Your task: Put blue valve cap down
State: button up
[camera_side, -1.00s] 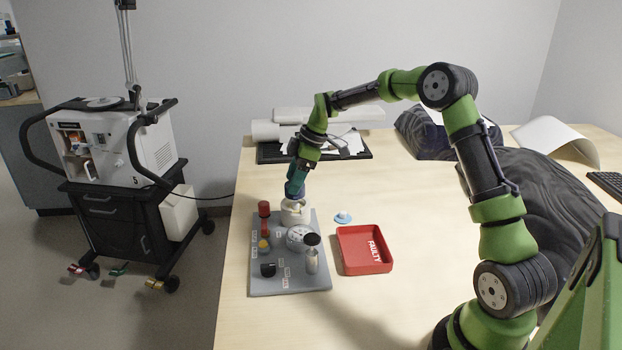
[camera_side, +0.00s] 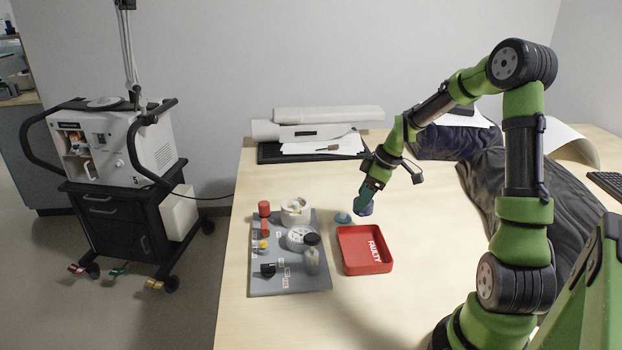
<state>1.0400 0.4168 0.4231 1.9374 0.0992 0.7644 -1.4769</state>
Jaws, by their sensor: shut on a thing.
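My gripper (camera_side: 366,200) is shut on the dark blue valve cap (camera_side: 366,210), which shows below the teal fingers. The cap is low over the table, behind the red tray and just right of a small light-blue disc (camera_side: 342,218). Whether the cap touches the table cannot be told. The white round fitting (camera_side: 296,212) at the back of the grey panel (camera_side: 262,284) stands clear of my gripper, to its left.
The panel also carries a red cap (camera_side: 264,208), a gauge (camera_side: 300,238), a black knob (camera_side: 268,270) and a dark-topped cylinder (camera_side: 312,255). The red tray (camera_side: 352,271) marked FAULTY looks empty. A black tray (camera_side: 270,157) with papers lies behind. Bare table lies right of the red tray.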

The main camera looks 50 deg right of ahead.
jog(key=shift+a+f, duration=0.15)
jog(key=shift+f, duration=0.15)
jog(key=w+d, duration=0.2)
jog(key=w, duration=0.2)
jog(key=w+d+f, duration=0.1)
jog(key=w+d, duration=0.2)
jog(key=w, duration=0.2)
jog(key=w+d, duration=0.3)
jog(key=w, duration=0.2)
jog(key=shift+f, duration=0.25)
jog(key=shift+s+f, duration=0.1)
jog(key=shift+f, duration=1.65)
jog(key=shift+f, duration=0.1)
jog(key=shift+f, duration=0.3)
jog(key=o, duration=0.9)
jog(key=shift+o, duration=0.2)
